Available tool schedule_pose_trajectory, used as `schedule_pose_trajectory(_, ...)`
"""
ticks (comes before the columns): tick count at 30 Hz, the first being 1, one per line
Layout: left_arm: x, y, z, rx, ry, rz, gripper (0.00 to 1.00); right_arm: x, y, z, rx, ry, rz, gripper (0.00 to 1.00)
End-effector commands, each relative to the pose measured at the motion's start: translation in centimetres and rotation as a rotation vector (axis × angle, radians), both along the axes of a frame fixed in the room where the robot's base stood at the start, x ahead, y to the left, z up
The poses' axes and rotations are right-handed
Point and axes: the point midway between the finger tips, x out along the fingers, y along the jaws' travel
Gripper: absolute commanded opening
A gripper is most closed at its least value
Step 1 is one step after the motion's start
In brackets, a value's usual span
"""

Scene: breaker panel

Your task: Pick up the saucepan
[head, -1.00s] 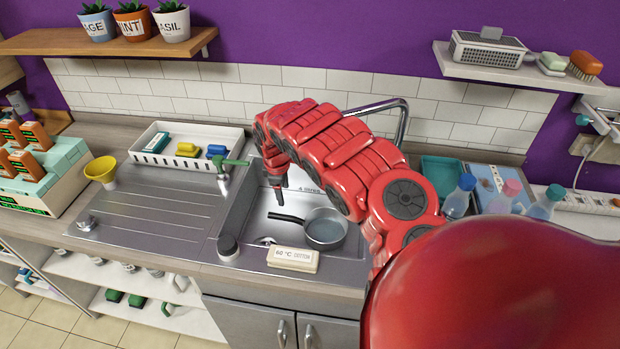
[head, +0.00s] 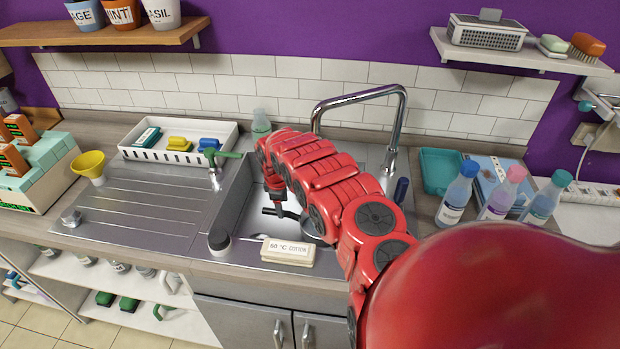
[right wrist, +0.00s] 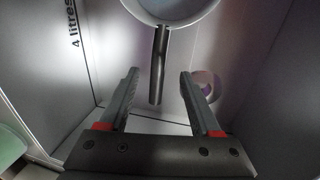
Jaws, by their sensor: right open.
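The saucepan (right wrist: 172,12) is inside the sink basin (head: 238,205), mostly hidden behind my right arm in the head view. In the right wrist view its grey bowl is at the top edge, and its dark handle (right wrist: 160,65) points down into the space between the fingers. My right gripper (right wrist: 157,78) is open, with a finger on each side of the handle and a gap on both sides. In the head view the right gripper (head: 274,210) reaches down into the sink, near the handle. My left gripper is not in view.
A 60 °C cotton block (head: 287,252) and a dark knob (head: 219,242) sit at the sink's front edge. The tall faucet (head: 397,125) stands behind. A white tray (head: 150,155) is left, and bottles (head: 458,193) stand right.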

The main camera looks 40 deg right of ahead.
Motion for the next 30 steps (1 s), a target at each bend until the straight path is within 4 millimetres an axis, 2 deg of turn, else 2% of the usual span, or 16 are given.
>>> schedule_pose_trajectory(11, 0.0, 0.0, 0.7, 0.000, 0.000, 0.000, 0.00, 0.3, -0.7, -2.8, 0.002, 0.001, -0.001, 0.65)
schedule_pose_trajectory(12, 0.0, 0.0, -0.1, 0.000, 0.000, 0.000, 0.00, 0.5, -0.6, -3.7, 0.001, 0.000, 0.000, 0.65)
schedule_pose_trajectory(15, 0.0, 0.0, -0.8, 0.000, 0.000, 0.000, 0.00, 0.5, -0.9, -4.5, 0.002, 0.000, -0.001, 0.65)
schedule_pose_trajectory(27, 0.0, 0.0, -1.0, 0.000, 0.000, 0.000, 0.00, 0.6, -1.1, -4.8, 0.001, 0.000, -0.001, 0.65)
schedule_pose_trajectory(30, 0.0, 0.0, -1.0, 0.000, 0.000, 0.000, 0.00, 0.6, -1.1, -4.8, 0.001, 0.000, -0.001, 0.47)
